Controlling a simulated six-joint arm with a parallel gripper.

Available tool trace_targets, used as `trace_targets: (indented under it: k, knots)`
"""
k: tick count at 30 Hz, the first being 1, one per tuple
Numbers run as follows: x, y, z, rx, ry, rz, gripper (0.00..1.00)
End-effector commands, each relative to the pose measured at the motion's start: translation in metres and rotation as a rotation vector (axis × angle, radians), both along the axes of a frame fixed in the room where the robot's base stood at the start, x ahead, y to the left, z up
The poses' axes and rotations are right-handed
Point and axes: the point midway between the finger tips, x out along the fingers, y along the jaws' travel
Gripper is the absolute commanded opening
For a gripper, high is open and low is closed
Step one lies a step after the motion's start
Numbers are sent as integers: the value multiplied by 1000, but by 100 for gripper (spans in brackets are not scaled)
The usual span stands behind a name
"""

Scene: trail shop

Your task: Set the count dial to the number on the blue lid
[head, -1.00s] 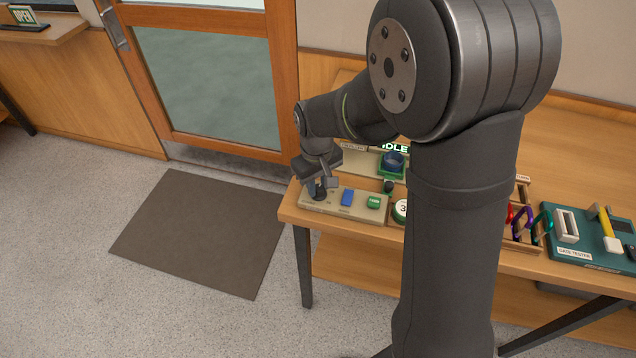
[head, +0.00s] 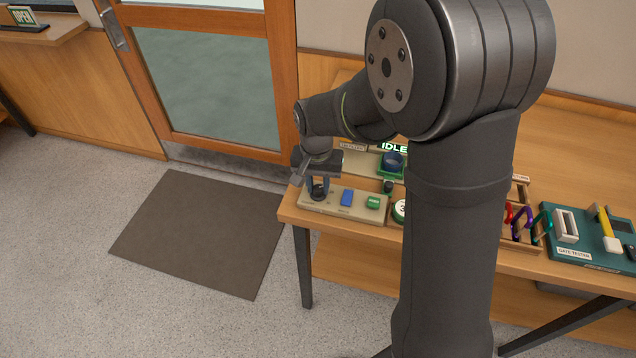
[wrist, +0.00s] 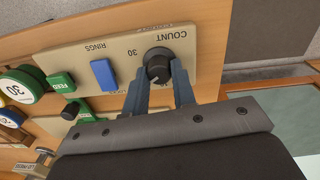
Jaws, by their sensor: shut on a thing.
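The black round count dial (wrist: 158,65) is on a beige panel (head: 330,205), under the upside-down word COUNT in the wrist view. It also shows at the panel's left end in the head view (head: 318,193). My gripper (wrist: 160,82) has its two fingers on either side of the dial, shut on it. A "30" is printed beside the dial; its pointer setting is too small to read surely. A blue-edged round thing (wrist: 9,118) is cut off at the wrist view's left edge; I cannot tell whether it is the blue lid, and no number on it is readable.
A blue button (head: 347,198) and a green button (head: 373,202) sit right of the dial. A green-rimmed round lid (wrist: 22,85) reads 30 upside down. Coloured clips (head: 524,219) and a gate tester board (head: 590,240) are farther right. Floor left of the bench is open.

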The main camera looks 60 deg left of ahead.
Motion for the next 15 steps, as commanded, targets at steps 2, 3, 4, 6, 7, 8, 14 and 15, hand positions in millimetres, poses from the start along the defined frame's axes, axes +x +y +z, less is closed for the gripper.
trace_targets:
  k: [2, 3, 4, 6, 7, 8, 14, 15]
  knots:
    - [0, -1, -1, -3, 1, -21, 1]
    - [0, -1, -1, -2, 1, -28, 1]
    - [0, -1, -1, -2, 1, -33, 1]
    - [0, -1, -1, -2, 0, -42, 1]
    - [0, -1, -1, -2, 0, -44, 1]
    - [0, -1, -1, -3, 1, -46, 1]
    - [0, -1, -1, -3, 1, -48, 1]
    - [0, -1, -1, -3, 1, -48, 1]
